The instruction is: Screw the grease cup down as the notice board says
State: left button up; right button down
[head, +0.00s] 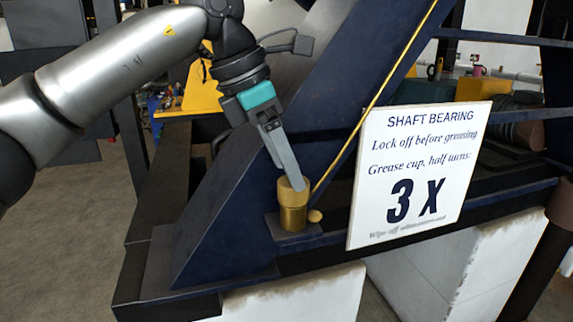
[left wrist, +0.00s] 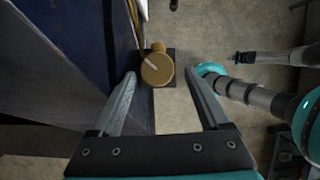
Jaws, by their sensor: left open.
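The brass grease cup (head: 292,212) stands upright on a dark ledge at the foot of the blue sloping frame. In the left wrist view the cup (left wrist: 157,72) shows from above, round, with a pale line mark on its top. My left gripper (head: 298,187) points down at the cup from above. In the left wrist view its open fingers (left wrist: 164,78) lie either side of the cup; I cannot tell whether they touch it. The notice board (head: 418,175) reads "SHAFT BEARING, Lock off before greasing, Grease cup, half turns: 3 X"; its bottom line is blurred.
A thin brass pipe (head: 374,97) runs up the blue frame (head: 235,195) from near the cup. A small brass knob (head: 315,216) sits just right of the cup. The board stands close on the right. White blocks (head: 300,295) support the ledge; open floor lies left.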

pick_arm(q)
jog(key=p+v, duration=0.2)
jog(key=v, duration=0.3)
jog(key=shift+a+p, duration=0.1)
jog(key=shift+p, duration=0.2)
pick_arm(e)
jog(key=r, duration=0.1)
jog(key=a+r, duration=0.1)
jog(key=r, duration=0.1)
jog(key=shift+r, duration=0.1)
